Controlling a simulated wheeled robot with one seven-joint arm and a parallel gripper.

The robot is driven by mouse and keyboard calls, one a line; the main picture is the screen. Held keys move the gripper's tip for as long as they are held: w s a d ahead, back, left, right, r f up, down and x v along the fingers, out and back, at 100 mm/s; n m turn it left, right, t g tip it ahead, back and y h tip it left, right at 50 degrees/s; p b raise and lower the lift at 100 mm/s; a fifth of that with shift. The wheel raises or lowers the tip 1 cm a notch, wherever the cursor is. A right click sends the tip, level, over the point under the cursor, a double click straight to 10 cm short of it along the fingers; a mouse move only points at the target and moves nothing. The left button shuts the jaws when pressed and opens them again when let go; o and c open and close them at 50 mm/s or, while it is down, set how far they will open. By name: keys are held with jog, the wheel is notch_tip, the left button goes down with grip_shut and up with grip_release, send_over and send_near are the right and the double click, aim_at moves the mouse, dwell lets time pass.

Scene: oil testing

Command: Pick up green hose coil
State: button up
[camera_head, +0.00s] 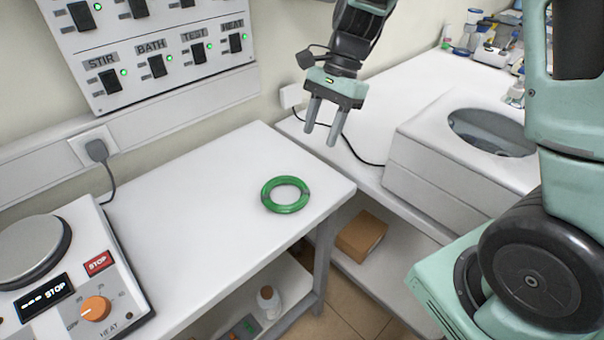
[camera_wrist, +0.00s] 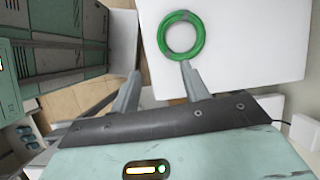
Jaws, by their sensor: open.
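The green hose coil (camera_head: 285,209) is a ring lying flat on the white table (camera_head: 190,230), near its right end. It also shows in the wrist view (camera_wrist: 168,52), beyond the tip of the right finger. My gripper (camera_head: 322,136) is open and empty, with its fingers pointing down. In the head view it hangs above and to the right of the coil, apart from it. In the wrist view, my gripper (camera_wrist: 160,72) has its two fingers spread, and the coil lies ahead and slightly right of the gap between them.
A hot plate (camera_head: 85,275) with an orange knob stands at the table's left end. A switch panel (camera_head: 150,50) is on the wall behind. A white bath unit (camera_head: 450,160) stands on the right bench. A brown box (camera_head: 361,235) sits on a lower shelf. The table around the coil is clear.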

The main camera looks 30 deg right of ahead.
aim_at(300, 200)
jog(key=shift+m, duration=0.3)
jog(key=x, duration=0.5)
jog(key=p+x, duration=0.1)
jog(key=x, duration=0.5)
jog(key=p+x, duration=0.1)
jog(key=x, duration=0.5)
jog(key=shift+w+d+f, duration=0.2)
jog(key=shift+d+f, duration=0.05)
jog(key=shift+d, duration=0.1)
grip_shut()
